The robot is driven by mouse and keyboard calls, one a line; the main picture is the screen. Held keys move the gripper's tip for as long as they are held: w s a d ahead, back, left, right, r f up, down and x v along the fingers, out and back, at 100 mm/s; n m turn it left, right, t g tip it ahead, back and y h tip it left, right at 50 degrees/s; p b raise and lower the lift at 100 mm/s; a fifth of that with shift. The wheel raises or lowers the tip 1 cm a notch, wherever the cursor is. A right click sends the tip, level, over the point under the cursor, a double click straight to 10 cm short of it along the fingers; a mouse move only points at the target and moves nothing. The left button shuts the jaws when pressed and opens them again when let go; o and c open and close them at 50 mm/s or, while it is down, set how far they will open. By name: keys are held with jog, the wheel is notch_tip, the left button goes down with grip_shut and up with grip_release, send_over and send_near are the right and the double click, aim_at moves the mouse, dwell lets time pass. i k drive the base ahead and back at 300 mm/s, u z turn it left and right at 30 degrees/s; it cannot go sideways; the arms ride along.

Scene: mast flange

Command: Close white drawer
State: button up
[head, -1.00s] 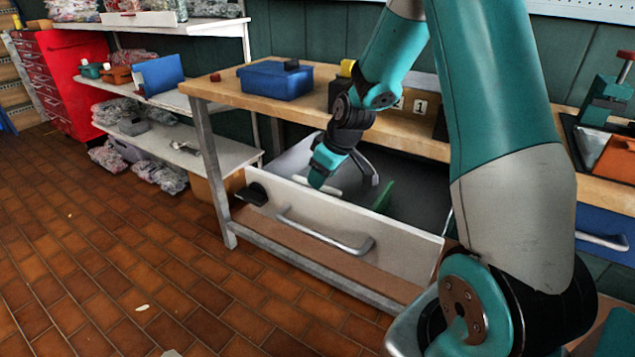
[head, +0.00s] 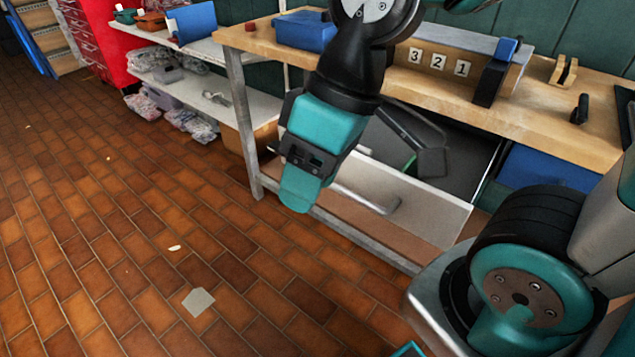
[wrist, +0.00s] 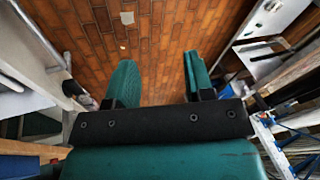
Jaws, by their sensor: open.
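The white drawer (head: 430,202) is pulled out under the wooden workbench, with its dark inside showing. Its grey bar handle (head: 378,206) runs along the front panel, and its left part is hidden behind my gripper. My gripper (head: 298,192) points downward in front of the left part of the drawer, nearer the camera. I cannot tell whether it touches the drawer. In the wrist view my gripper (wrist: 158,78) has its two teal fingers wide apart, with only floor tiles between them.
The workbench (head: 440,92) carries a blue box (head: 303,30), number cards (head: 438,61) and a clamp-like block (head: 493,72). A blue drawer (head: 545,178) is to the right. Shelves with bagged goods and a red cabinet (head: 95,40) stand left. The tiled floor (head: 130,240) is mostly clear.

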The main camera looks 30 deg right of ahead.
aim_at(435, 210)
jog(key=k, duration=1.2)
jog(key=u, duration=0.3)
jog(key=i, duration=0.7)
jog(key=z, duration=0.3)
